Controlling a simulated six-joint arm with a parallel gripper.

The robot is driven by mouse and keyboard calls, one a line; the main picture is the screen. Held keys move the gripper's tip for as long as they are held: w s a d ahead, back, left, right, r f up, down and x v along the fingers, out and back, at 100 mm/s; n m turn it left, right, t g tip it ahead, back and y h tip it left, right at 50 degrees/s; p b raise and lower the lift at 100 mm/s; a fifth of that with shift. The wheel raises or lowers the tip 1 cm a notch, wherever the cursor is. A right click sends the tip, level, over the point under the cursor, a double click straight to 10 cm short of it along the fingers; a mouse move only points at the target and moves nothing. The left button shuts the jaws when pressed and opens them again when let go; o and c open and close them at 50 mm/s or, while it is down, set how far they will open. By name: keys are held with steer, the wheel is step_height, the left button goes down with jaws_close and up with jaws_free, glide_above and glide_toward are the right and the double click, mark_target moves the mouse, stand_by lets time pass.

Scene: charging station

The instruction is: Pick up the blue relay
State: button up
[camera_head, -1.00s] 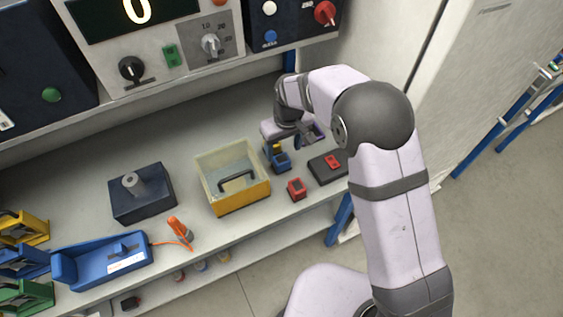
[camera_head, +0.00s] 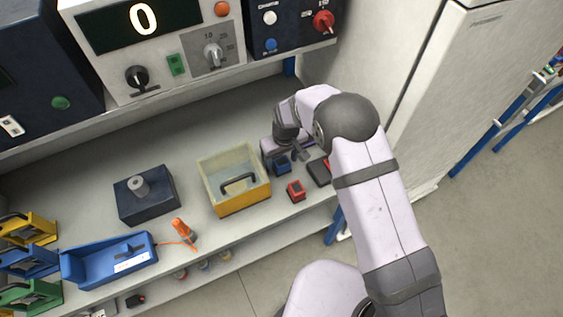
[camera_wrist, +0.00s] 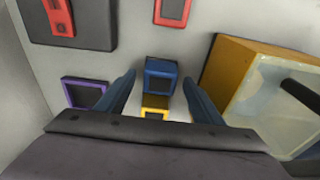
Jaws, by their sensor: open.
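The blue relay (camera_head: 282,165) is a small blue block with a dark top, on the bench just right of the yellow bin. In the wrist view the blue relay (camera_wrist: 161,76) lies between my gripper's (camera_wrist: 159,77) two fingers. The fingers are open, one on each side, with gaps to the relay; nothing is held. I cannot tell how high the fingertips are. A yellow relay (camera_wrist: 154,106) sits right beside the blue one, on the side nearer the gripper body. In the head view my wrist hides the fingers and the yellow relay.
A red relay (camera_head: 296,190) stands just in front of the blue one. A purple relay (camera_wrist: 84,93) is left of the fingers in the wrist view. The translucent-topped yellow bin (camera_wrist: 243,90) stands close on the right. A dark block with a red piece (camera_wrist: 62,20) lies beyond.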

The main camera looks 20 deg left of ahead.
steer(key=shift+f, duration=0.55)
steer(key=c, duration=1.2)
